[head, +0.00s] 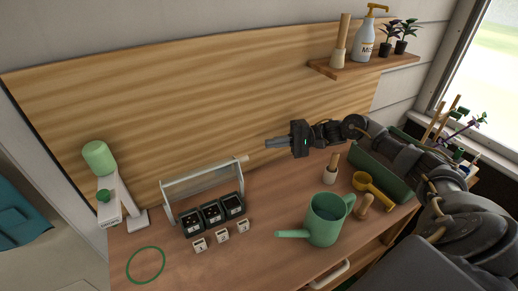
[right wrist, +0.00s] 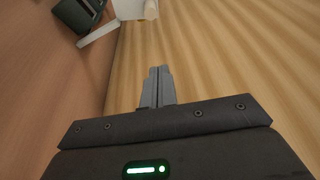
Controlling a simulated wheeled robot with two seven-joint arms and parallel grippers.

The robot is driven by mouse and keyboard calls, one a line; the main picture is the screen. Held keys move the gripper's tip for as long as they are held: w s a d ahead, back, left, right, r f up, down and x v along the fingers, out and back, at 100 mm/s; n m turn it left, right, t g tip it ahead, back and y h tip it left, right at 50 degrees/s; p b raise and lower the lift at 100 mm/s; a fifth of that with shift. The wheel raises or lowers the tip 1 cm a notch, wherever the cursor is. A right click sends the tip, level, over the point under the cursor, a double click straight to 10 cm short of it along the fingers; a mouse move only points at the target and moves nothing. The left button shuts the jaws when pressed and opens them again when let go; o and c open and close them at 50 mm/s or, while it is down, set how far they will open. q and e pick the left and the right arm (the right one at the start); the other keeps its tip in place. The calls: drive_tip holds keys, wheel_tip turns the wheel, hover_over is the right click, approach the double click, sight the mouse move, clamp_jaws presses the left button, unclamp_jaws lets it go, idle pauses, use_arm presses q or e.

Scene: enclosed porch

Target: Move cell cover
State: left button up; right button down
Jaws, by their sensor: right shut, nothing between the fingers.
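The clear cell cover (head: 203,180), with a pale wooden bar along its top, stands at the back of the worktop, against the dark cells (head: 212,214). In the right wrist view, a whitish part of the cover (right wrist: 131,9) shows at the top edge, beside a dark cell (right wrist: 72,14). My right gripper (head: 268,143) is shut and empty, in front of the wooden back panel. It is to the right of the cover and a little higher, apart from it. Its closed fingers (right wrist: 159,72) show in the right wrist view. My left gripper is out of view.
Small white tags (head: 222,236) stand before the cells. A green ring (head: 146,265) lies front left, near a white stand with a green top (head: 99,157). A green watering can (head: 324,221), wooden tool (head: 331,170) and yellow scoop (head: 374,188) stand right. A shelf (head: 375,65) hangs above.

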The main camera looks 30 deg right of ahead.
drive_tip(key=a+p, duration=0.6)
drive_tip(key=a, duration=0.3)
drive_tip(key=shift+s, duration=0.2)
